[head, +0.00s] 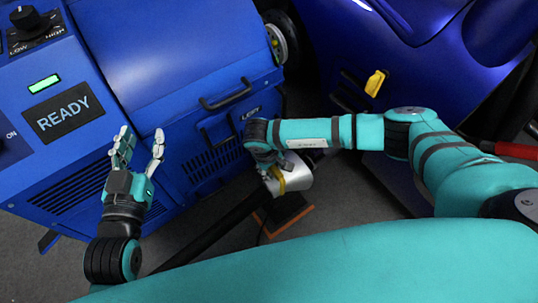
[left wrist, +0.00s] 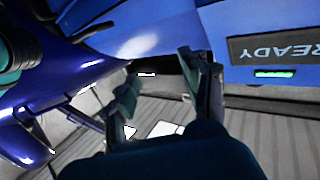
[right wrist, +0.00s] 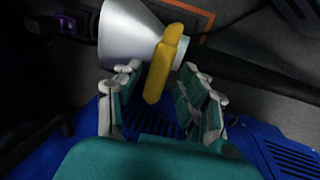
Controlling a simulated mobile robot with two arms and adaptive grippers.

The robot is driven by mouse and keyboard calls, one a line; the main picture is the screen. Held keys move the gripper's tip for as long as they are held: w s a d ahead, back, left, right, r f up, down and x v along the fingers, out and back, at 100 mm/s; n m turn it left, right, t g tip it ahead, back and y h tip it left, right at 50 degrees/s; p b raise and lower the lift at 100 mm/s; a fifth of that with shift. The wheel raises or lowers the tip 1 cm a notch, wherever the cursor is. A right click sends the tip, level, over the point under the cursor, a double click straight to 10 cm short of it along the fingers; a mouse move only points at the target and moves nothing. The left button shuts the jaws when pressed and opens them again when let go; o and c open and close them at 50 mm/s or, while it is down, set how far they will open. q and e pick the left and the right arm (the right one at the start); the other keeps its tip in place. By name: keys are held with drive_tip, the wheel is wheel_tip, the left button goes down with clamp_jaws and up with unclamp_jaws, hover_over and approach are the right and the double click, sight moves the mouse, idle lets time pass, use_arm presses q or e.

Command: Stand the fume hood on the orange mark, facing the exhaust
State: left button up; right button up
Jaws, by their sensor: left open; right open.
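The fume hood (head: 298,173) is a silver cone with a yellow handle. In the head view its wide end is toward the right, on the blue car's side. My right gripper (head: 268,165) is at its handle and partly hides it. In the right wrist view the open fingers of my right gripper (right wrist: 160,98) are on either side of the yellow handle (right wrist: 163,65), and the silver cone (right wrist: 125,35) points left. The orange mark (head: 298,226) is on the floor below the hood, partly covered by a dark base. My left gripper (head: 140,150) is open and empty. I cannot make out the exhaust.
A blue machine (head: 180,50) with a READY screen (head: 63,112) and a handle stands at the left. A blue car (head: 420,60) with a yellow part (head: 375,83) is at the right. A dark hose or arm (head: 205,233) runs from the hood to the lower left.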

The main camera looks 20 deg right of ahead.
use_arm(q)
drive_tip(key=s+a+f+g+y+p, duration=0.2)
drive_tip(key=s+f+g, duration=0.3)
drive_tip(key=f, duration=0.5)
drive_tip(key=shift+s+a+g, duration=0.35)
drive_tip(key=shift+a+g, duration=0.15)
drive_tip(key=shift+g, duration=0.6)
use_arm(e)
drive_tip(key=v, duration=0.9)
drive_tip(key=shift+r, duration=0.2)
drive_tip(key=shift+a, duration=0.1)
